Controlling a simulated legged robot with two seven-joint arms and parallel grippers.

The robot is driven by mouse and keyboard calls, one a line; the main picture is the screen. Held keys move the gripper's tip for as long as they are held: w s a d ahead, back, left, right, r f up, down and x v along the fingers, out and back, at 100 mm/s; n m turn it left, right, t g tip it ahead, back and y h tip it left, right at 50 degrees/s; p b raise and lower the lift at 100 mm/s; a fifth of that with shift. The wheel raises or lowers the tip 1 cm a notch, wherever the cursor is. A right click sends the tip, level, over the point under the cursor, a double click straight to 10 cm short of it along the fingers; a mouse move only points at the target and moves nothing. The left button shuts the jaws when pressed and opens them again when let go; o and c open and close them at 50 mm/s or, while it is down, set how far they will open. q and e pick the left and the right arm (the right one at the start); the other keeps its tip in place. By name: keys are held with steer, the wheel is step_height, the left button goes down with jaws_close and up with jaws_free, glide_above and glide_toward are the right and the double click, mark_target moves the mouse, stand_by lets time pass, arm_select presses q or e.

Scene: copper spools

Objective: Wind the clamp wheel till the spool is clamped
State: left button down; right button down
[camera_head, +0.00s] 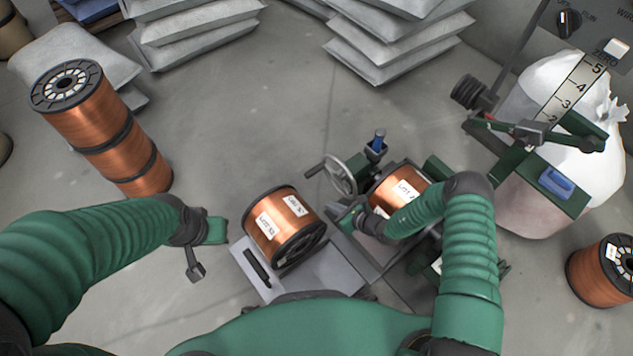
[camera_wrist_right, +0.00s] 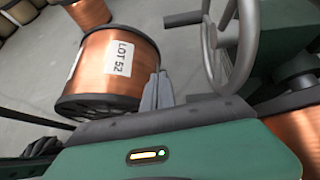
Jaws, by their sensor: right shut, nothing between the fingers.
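The clamp wheel (camera_head: 341,175) is a grey spoked handwheel with a dark handle on the green machine; it also shows in the right wrist view (camera_wrist_right: 213,45). A copper spool (camera_head: 392,188) with a white label sits in the machine behind the wheel, partly hidden by my right arm. My right gripper (camera_head: 342,212) is shut and empty just below the wheel, apart from its handle as far as I can see. Its closed fingertips show in the right wrist view (camera_wrist_right: 157,90). My left gripper (camera_head: 212,252) is open and empty, left of the machine.
A loose LOT 52 spool (camera_head: 285,225) lies on a grey plate (camera_head: 258,272) between my grippers. Stacked spools (camera_head: 110,130) stand at left, another spool (camera_head: 600,270) at far right. Grey sacks (camera_head: 400,40) lie behind; a white bag (camera_head: 550,100) sits by the scale.

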mark_target(332, 181)
steer(key=w+a+f+m+t+b, duration=0.1)
steer(key=w+a+f+b, duration=0.2)
steer(key=w+f+b, duration=0.45)
steer(key=w+a+r+b, duration=0.1)
steer(key=w+r, duration=0.2)
steer(key=r, duration=0.2)
steer(key=shift+w+a+r+h, duration=0.2)
steer(key=shift+w+a+h, duration=0.1)
steer(key=shift+h, duration=0.1)
